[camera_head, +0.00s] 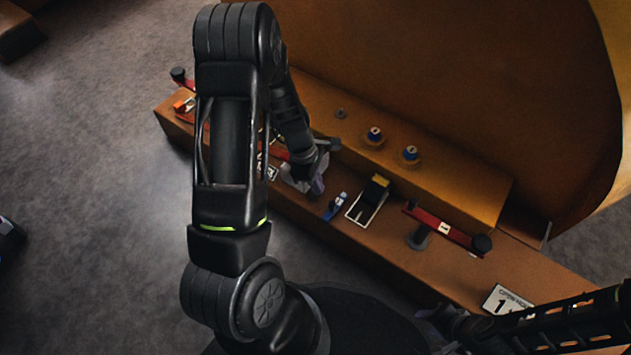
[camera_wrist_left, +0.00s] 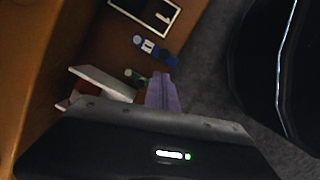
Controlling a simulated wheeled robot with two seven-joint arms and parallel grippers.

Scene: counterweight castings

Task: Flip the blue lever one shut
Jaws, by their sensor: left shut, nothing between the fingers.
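A small blue lever (camera_head: 336,205) with a pale label lies on the front ledge of the brown bench. It also shows in the left wrist view (camera_wrist_left: 157,50), beyond my fingertips. My left gripper (camera_head: 317,186) is shut and empty, just left of the blue lever, with a small gap between them. Its purple fingers also show in the left wrist view (camera_wrist_left: 161,92). My right gripper (camera_head: 445,318) is at the lower right, dark and partly hidden, away from the lever.
A white-framed plate (camera_head: 367,204) with a yellow-topped black part sits right of the blue lever. A red bar (camera_head: 447,228) with a black knob lies further right. Two blue-topped posts (camera_head: 410,153) stand on the upper step. A numbered sign (camera_head: 503,301) is at the lower right.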

